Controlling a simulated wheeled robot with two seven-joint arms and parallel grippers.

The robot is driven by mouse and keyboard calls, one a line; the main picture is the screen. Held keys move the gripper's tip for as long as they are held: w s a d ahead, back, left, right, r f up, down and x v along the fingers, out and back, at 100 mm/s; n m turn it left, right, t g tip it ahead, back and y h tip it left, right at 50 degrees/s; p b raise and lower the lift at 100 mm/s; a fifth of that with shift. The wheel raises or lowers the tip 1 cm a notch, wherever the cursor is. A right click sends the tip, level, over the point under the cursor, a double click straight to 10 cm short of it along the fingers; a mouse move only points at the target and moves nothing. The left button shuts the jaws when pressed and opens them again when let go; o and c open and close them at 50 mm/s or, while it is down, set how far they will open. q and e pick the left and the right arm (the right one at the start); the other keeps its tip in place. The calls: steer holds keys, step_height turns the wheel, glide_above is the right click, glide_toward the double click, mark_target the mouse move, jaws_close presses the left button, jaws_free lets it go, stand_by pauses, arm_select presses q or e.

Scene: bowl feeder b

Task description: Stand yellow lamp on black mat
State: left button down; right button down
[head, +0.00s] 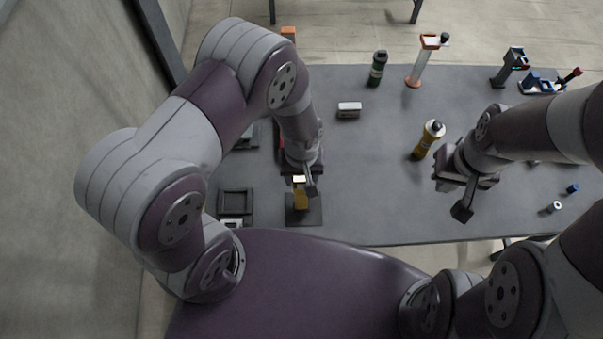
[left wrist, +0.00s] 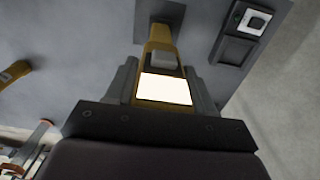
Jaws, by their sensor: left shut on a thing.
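The yellow lamp (head: 301,199) is in my left gripper (head: 303,183). The left wrist view shows the lamp (left wrist: 158,60) between the two fingers, with its bright white panel facing the camera. The black mat (head: 314,215) is a dark square below the lamp near the table's front edge; it also shows in the left wrist view (left wrist: 174,11). The lamp's far end is over the mat, and I cannot tell whether it touches. My right gripper (head: 453,196) is over the right part of the table, holding nothing that I can see; its finger gap is unclear.
A dark tray (head: 236,202) lies left of the mat. A yellow and black cylinder (head: 427,140) stands near my right gripper. A dark green cylinder (head: 377,70), an orange and white stand (head: 421,62) and a small white box (head: 349,110) are further back. The table's middle is clear.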

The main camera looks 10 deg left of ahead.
arm_select(q)
steer(key=shift+w+d+f, duration=0.1)
steer(key=shift+d+f, duration=0.15)
steer(key=shift+f, duration=0.3)
steer(key=shift+w+d+f, duration=0.15)
steer(key=shift+d+f, duration=0.05)
steer(key=shift+d, duration=0.05)
steer(key=shift+a+f, duration=0.15)
steer(key=shift+a, duration=0.05)
steer(key=c, duration=0.6)
jaws_free()
steer(key=shift+a, duration=0.1)
steer(key=shift+o, duration=1)
arm_select(e)
steer(key=shift+w+d, duration=0.1)
steer(key=shift+d, duration=0.3)
arm_select(q)
steer(key=shift+d, duration=0.2)
arm_select(e)
steer(key=shift+r, duration=0.1)
